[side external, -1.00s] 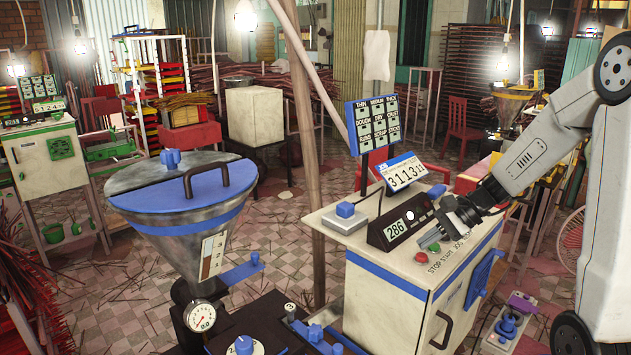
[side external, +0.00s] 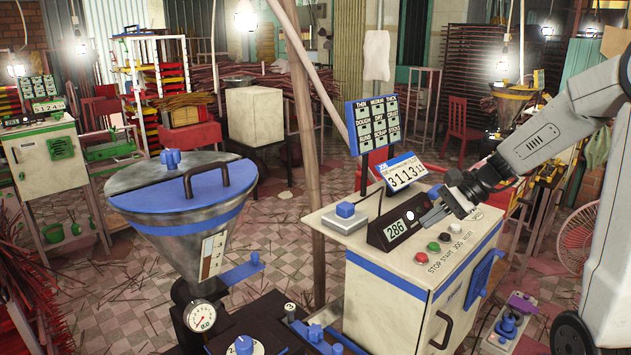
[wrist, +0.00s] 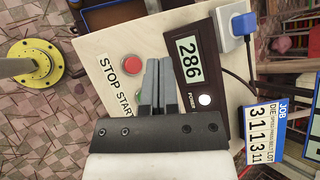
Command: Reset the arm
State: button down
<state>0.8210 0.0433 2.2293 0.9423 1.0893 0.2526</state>
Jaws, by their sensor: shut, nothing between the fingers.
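My gripper (side external: 432,215) is shut and empty. In the side external view it hangs above the control cabinet (side external: 395,280), beside the counter reading 286 (side external: 397,228). It is apart from the row of buttons lettered STOP, START, JOG, RESET. The red button (side external: 421,257) shows clear of it. In the wrist view the closed fingers (wrist: 158,75) lie between the red button (wrist: 131,62) and the counter (wrist: 190,62). My gripper body hides much of the button row there.
A blue-lidded hopper (side external: 185,200) stands at left. A joystick box (side external: 507,326) sits low at right. A wooden pole (side external: 303,150) rises behind the cabinet.

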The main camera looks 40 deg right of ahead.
dwell(0.4)
jog(key=w+a+f+n+g+h, duration=0.1)
jog(key=a+f+n, duration=0.1)
jog(key=w+a+f+n+g+h, duration=0.1)
jog(key=a+f+n, duration=0.1)
jog(key=a, duration=0.1)
jog(key=w+a+f+n+g+h, duration=0.1)
jog(key=a+f+n, duration=0.1)
jog(key=a+f, duration=0.1)
jog(key=shift+w+n+g, duration=0.1)
jog(key=shift+n+g, duration=0.2)
jog(key=shift+n, duration=0.1)
jog(key=s+a+f+n+h, duration=0.3)
jog(key=s+a+f+n, duration=0.2)
jog(key=n, duration=0.6)
jog(key=shift+s+a+n+g, duration=0.35)
jog(key=shift+s+a, duration=0.4)
jog(key=shift+a, duration=0.35)
jog(key=shift+r, duration=0.1)
